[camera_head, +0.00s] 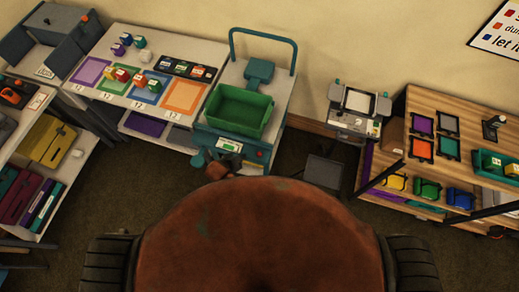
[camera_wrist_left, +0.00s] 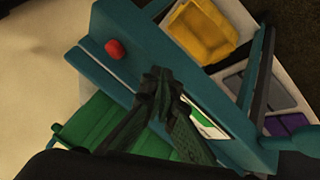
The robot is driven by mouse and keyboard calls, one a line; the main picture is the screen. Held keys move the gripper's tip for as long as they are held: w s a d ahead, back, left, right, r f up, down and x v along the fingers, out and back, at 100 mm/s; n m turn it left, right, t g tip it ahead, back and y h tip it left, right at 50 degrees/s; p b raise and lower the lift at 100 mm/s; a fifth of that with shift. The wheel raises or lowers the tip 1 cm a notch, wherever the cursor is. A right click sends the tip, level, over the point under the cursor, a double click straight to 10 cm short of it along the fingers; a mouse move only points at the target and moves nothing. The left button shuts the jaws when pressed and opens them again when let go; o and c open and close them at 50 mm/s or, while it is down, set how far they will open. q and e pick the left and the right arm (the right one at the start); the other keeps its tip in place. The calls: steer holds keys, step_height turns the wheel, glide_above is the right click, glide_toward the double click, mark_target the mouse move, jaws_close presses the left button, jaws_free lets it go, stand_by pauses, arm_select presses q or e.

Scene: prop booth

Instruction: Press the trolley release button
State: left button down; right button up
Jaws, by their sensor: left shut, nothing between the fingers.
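The trolley (camera_head: 275,118) is teal and pale, with a tall handle at its back and a green bin (camera_head: 240,110) on top. Its red release button (camera_wrist_left: 115,48) is a small raised knob on the teal front panel in the left wrist view. A small red spot (camera_head: 260,155) shows on the panel in the head view. My left gripper (camera_head: 234,160) is at the trolley's front, below the display. In the left wrist view its fingertips (camera_wrist_left: 160,73) are together and empty, over the panel between the red button and the display (camera_wrist_left: 203,119), apart from the button.
A table with coloured squares (camera_head: 183,95) and small blocks stands left of the trolley. A small stand (camera_head: 355,120) and a wooden shelf unit (camera_head: 460,110) are to the right.

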arm_select(q)
steer(key=w+d+r+h+p, duration=0.1)
steer(key=w+d+r+p, duration=0.1)
steer(key=d+r, duration=0.6)
step_height(320, 180, up, 3)
steer(key=shift+w+t+h+p, duration=0.15)
steer(key=shift+t+h+p, duration=0.15)
steer(key=shift+p, duration=0.15)
arm_select(e)
step_height(320, 180, up, 4)
steer(key=shift+r, duration=0.1)
arm_select(q)
steer(key=b, duration=0.8)
glide_above(258, 155)
step_height(258, 155, down, 7)
steer(key=shift+w+f, duration=0.1)
steer(key=shift+f, duration=0.1)
steer(key=shift+d+f, duration=0.1)
steer(key=shift+f, duration=0.6)
arm_select(e)
step_height(258, 155, down, 9)
steer(key=shift+s+r, duration=0.15)
steer(key=shift+s, duration=0.05)
steer(key=shift+d, duration=0.15)
arm_select(q)
steer(key=shift+f, duration=0.1)
